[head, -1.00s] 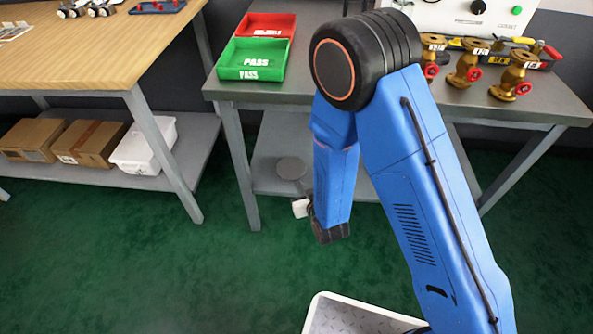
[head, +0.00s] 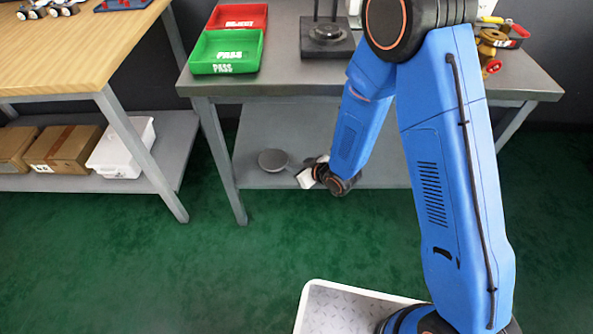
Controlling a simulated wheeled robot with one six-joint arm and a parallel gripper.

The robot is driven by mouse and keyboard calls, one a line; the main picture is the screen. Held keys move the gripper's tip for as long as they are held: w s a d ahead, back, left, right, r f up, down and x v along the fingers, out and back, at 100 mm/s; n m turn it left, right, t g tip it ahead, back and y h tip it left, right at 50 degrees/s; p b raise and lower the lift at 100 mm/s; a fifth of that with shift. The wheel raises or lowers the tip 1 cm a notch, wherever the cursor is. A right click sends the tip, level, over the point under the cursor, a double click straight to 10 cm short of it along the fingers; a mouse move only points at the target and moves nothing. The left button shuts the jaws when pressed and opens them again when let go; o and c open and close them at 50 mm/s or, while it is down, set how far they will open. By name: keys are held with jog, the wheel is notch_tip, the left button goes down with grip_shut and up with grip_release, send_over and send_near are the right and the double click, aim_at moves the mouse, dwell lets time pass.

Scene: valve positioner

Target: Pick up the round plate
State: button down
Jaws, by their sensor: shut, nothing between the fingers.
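A grey round plate (head: 273,158) lies on the lower shelf of the grey workbench, left of my gripper. My gripper (head: 308,176), with a small white part at its end, is just right of the plate, at shelf height in the picture. A small gap shows between them. The gripper is shut and holds nothing. Its fingertips are too small to make out clearly, and how far it is above the shelf cannot be told.
The grey workbench top (head: 285,75) overhangs the shelf (head: 245,180), and a bench leg (head: 222,165) stands left of the plate. A green tray (head: 226,52), a red tray (head: 238,17) and a dark stand (head: 328,40) are above. Green floor (head: 150,260) is clear in front.

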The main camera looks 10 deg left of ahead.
aim_at(280, 164)
jog(key=w+a, duration=0.1)
jog(key=a, duration=0.1)
jog(key=w+a, duration=0.1)
jog(key=a, duration=0.1)
jog(key=w+a, duration=0.1)
jog(key=a, duration=0.1)
jog(key=shift+w+a, duration=0.1)
jog(key=shift+w, duration=0.3)
jog(key=shift+w+a+f, duration=0.1)
jog(key=shift+a+f, duration=0.05)
jog(key=shift+f, duration=0.6)
jog(key=shift+f, duration=0.15)
jog(key=shift+s, duration=0.2)
jog(key=shift+s+d+f, duration=0.15)
jog(key=shift+d, duration=0.25)
jog(key=shift+s+d, duration=0.35)
jog(key=shift+d, duration=0.2)
jog(key=shift+s+d, duration=0.3)
jog(key=shift+d, duration=0.2)
